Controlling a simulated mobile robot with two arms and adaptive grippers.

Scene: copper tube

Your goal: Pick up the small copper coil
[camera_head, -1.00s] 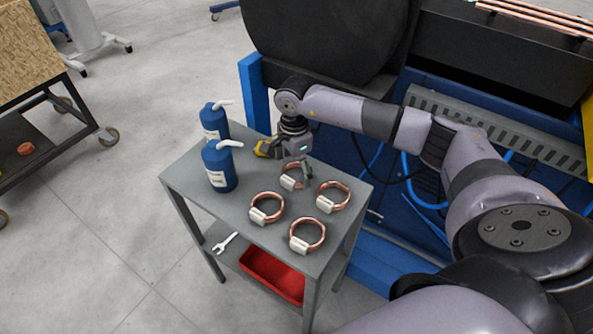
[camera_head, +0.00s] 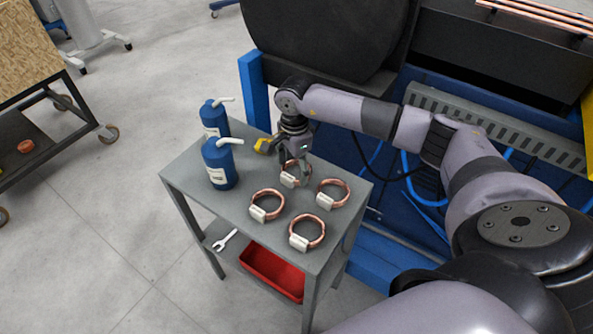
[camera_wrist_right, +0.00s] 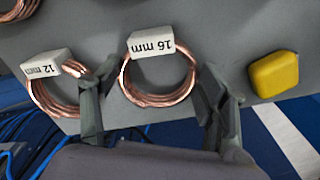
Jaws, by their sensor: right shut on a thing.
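Several copper coils with white labels lie on the grey table. My right gripper (camera_head: 296,170) is at the rearmost coil (camera_head: 289,181), its fingers on either side of it. In the right wrist view this coil (camera_wrist_right: 158,98) is labelled 16 mm and sits between the fingers of my right gripper (camera_wrist_right: 155,100), which is shut on it. I cannot tell whether it is clear of the tabletop. A coil labelled 12 mm (camera_wrist_right: 52,95) lies beside it. In the head view, other coils lie at the right (camera_head: 334,194), front left (camera_head: 267,206) and front (camera_head: 307,233). My left gripper is not in view.
Two blue bottles (camera_head: 220,163) with white spouts stand at the table's left. A yellow object (camera_head: 263,145) lies near the gripper, also in the right wrist view (camera_wrist_right: 274,74). A red tray (camera_head: 272,274) and a wrench (camera_head: 225,240) are on the lower shelf. Blue machinery borders the table behind.

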